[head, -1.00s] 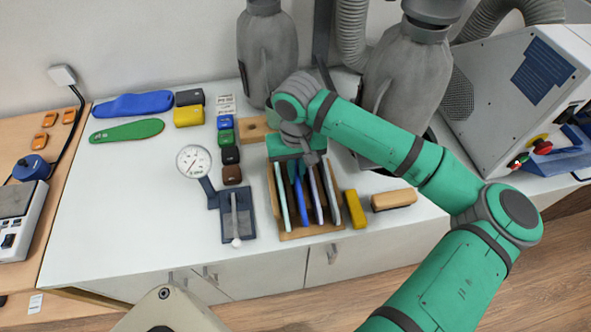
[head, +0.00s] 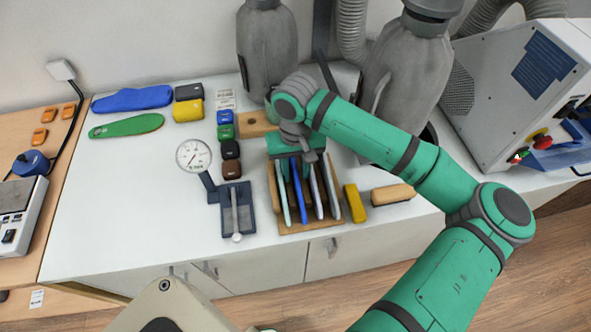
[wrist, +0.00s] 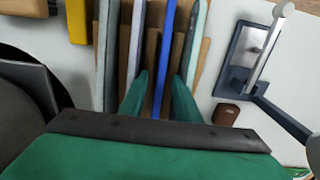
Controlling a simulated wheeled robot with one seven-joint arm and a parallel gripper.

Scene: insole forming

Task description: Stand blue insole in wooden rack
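A blue insole (head: 298,187) stands on edge in the wooden rack (head: 312,228), between a pale green insole (head: 283,195) on its left and grey-white ones (head: 316,190) on its right. My gripper (head: 298,160) is at the rack's back end. In the wrist view the two green fingers of my gripper (wrist: 159,92) lie on either side of the blue insole (wrist: 167,50), with gaps showing on both sides. The gripper is open. The blue insole's lower edge is hidden. Another blue insole-shaped piece (head: 132,100) lies flat at the table's back left.
A green insole (head: 126,126) lies flat at the left. A dial gauge (head: 194,156) and its stand (head: 237,209) are just left of the rack. A yellow block (head: 355,205) and a tan brush-like block (head: 393,195) are to its right. Grey bottle-shaped machines (head: 405,80) stand behind.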

